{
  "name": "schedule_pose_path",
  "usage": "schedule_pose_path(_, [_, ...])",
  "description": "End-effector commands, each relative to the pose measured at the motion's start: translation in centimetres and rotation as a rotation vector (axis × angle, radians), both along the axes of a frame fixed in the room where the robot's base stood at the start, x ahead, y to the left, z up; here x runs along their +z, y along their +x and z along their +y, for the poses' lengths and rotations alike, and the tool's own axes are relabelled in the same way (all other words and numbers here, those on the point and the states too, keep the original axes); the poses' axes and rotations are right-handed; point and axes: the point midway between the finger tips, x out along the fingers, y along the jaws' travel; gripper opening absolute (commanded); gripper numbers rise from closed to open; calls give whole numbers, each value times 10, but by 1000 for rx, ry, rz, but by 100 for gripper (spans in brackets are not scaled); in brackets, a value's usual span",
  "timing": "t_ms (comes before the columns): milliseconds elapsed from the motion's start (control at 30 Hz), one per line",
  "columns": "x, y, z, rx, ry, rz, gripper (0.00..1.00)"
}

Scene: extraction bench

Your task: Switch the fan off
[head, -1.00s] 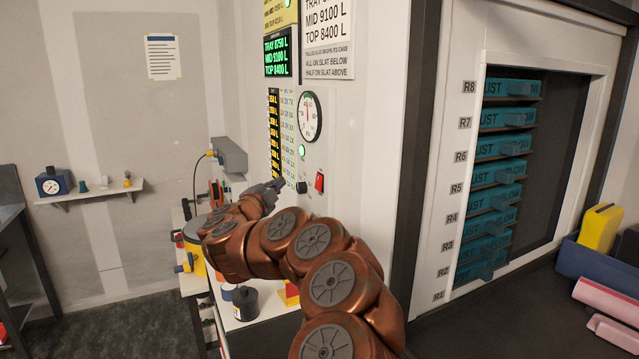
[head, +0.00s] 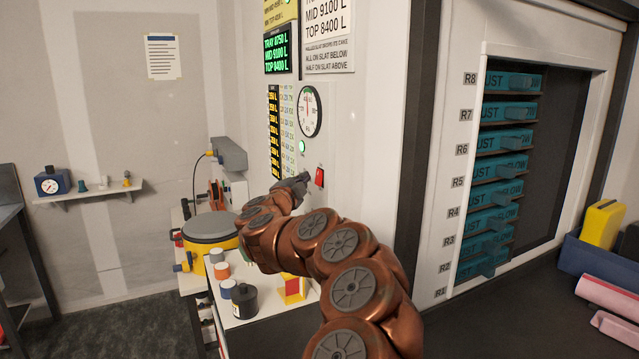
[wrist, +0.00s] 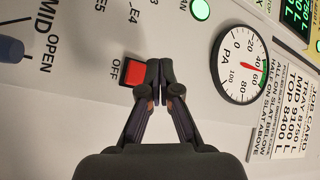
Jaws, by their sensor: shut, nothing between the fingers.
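A red rocker switch (head: 320,177) sits on the white wall panel below the round gauge. In the wrist view the red switch (wrist: 133,72) shows the word OFF beside it; no fan label is readable. My gripper (head: 304,178) is at the panel, just left of the switch in the head view. In the wrist view my gripper (wrist: 160,72) has its fingertips together and empty, right beside the switch. I cannot tell whether they touch it. The gauge (wrist: 240,65), marked PA, has its needle on the green band. A green lamp (wrist: 200,9) is lit.
A dark knob (wrist: 10,48) marked MID and OPEN is at the wrist view's left edge. Below my arm is a white bench top (head: 240,322) with small jars. A yellow pot (head: 212,240) stands behind it. The teal-slatted rack (head: 505,170) is to the right.

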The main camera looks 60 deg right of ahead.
Motion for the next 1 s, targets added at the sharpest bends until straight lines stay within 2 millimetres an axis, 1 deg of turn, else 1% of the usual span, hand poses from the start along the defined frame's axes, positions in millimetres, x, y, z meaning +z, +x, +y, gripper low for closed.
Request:
schedule_pose_path(100, [-3,-4,-6,0,0,0,0])
schedule_pose_path(300, [-3,-7,-11,0,0,0,0])
schedule_pose_path(1000, [-2,-7,-11,1,0,0,0])
